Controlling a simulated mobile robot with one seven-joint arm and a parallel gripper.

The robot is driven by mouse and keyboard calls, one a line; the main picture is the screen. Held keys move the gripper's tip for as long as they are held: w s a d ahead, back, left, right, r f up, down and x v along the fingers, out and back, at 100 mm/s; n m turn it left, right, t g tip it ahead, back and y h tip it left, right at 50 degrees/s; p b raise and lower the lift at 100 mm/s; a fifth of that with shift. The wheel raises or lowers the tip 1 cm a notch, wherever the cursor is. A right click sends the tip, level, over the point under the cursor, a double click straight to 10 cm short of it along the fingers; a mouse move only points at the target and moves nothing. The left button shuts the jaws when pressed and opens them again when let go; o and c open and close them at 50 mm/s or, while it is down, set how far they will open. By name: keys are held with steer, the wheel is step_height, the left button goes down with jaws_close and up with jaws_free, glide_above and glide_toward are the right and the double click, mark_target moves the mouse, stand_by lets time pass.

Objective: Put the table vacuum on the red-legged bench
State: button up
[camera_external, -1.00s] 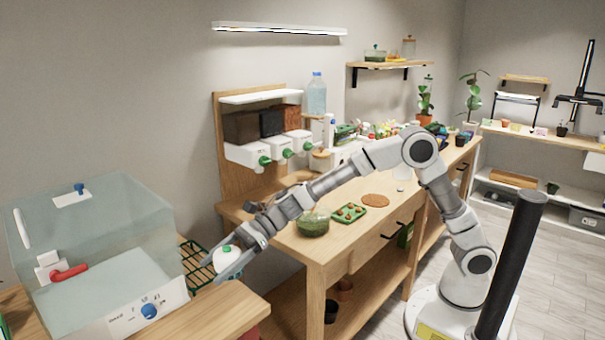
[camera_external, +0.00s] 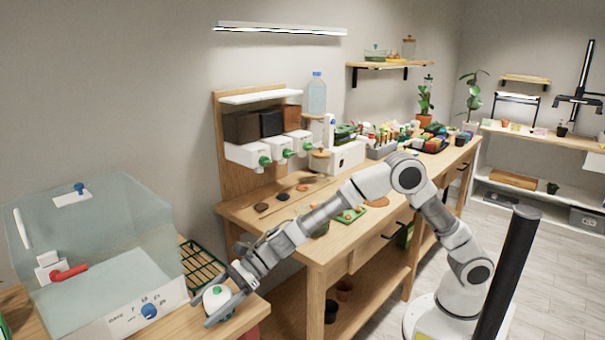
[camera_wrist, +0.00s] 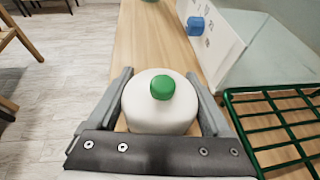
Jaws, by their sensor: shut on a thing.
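The table vacuum is a white, rounded body (camera_external: 214,303) with a green knob on top. It also shows upright in the wrist view (camera_wrist: 150,110), between the two fingers. My gripper (camera_external: 219,305) is shut on its sides. The vacuum is at the right end of a wooden bench top (camera_external: 241,318), in front of the clear box. I cannot tell whether its underside touches the wood. A red part (camera_external: 251,333) shows under the bench's right end; most of the bench's legs are out of view.
A clear box with a white control panel (camera_external: 150,312) stands close on the left. A green wire rack (camera_external: 204,262) lies behind the vacuum. A longer wooden workbench (camera_external: 300,255) stands to the right, with a gap between. Bare wood shows beyond the vacuum in the wrist view.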

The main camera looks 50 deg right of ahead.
steer(key=shift+f, duration=0.15)
steer(key=o, duration=1.4)
steer(key=shift+c, duration=0.2)
